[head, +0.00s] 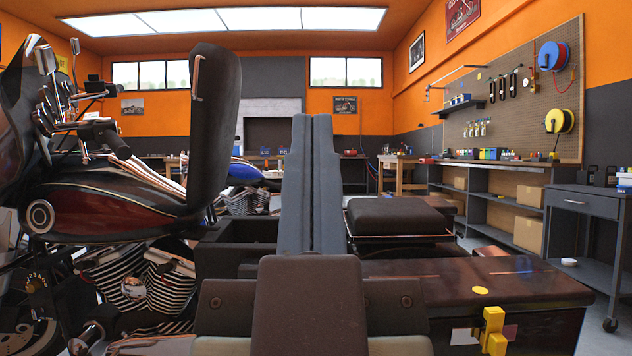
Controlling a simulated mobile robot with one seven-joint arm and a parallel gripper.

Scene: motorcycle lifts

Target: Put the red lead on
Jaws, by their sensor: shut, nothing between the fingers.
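My gripper (312,122) rises through the middle of the view, its two blue-grey fingers side by side and closed together. Nothing shows between them. A motorcycle (110,205) with a dark red tank and a raised black seat (215,125) stands at the left. A black open box-like part (235,240) lies just left of the fingers, partly hidden by them. I cannot make out the red lead on the motorcycle; my gripper and the seat hide part of that area.
A dark glossy case (440,285) with a yellow clip-like part (493,330) is at the lower right. A black pad (393,215) is behind it. A grey wheeled cart (590,215) stands far right. A pegboard (520,95) holds a blue-and-red reel (553,56).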

